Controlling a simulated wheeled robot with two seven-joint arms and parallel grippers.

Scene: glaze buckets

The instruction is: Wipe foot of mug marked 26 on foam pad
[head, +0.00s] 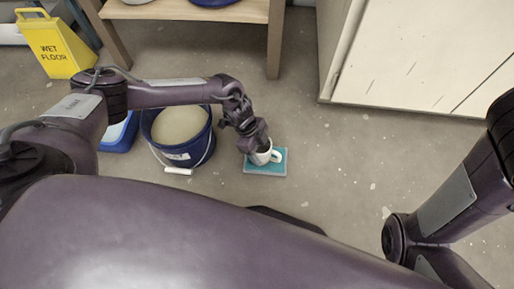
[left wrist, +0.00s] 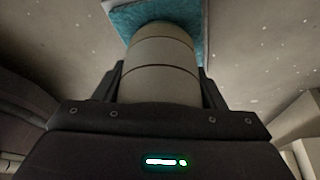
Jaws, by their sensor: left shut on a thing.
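A white mug (head: 262,157) is held in my left gripper (head: 259,149), over the blue-green foam pad (head: 280,169) on the floor. The left wrist view shows the light mug (left wrist: 160,65) with thin dark rings, between the two dark fingers of my left gripper (left wrist: 160,88). The pad (left wrist: 185,12) lies just beyond the mug there. The mug's foot is at or very near the pad; I cannot tell whether they touch. No number is readable on the mug. My right gripper is out of view; only part of my right arm shows.
A dark blue bucket (head: 165,155) of beige glaze with a white-gripped handle stands left of the pad. A blue container (head: 120,133) is beside it. A yellow wet floor sign (head: 55,45), a wooden shelf (head: 190,10) and a pale cabinet (head: 415,55) stand behind. Floor right of the pad is clear.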

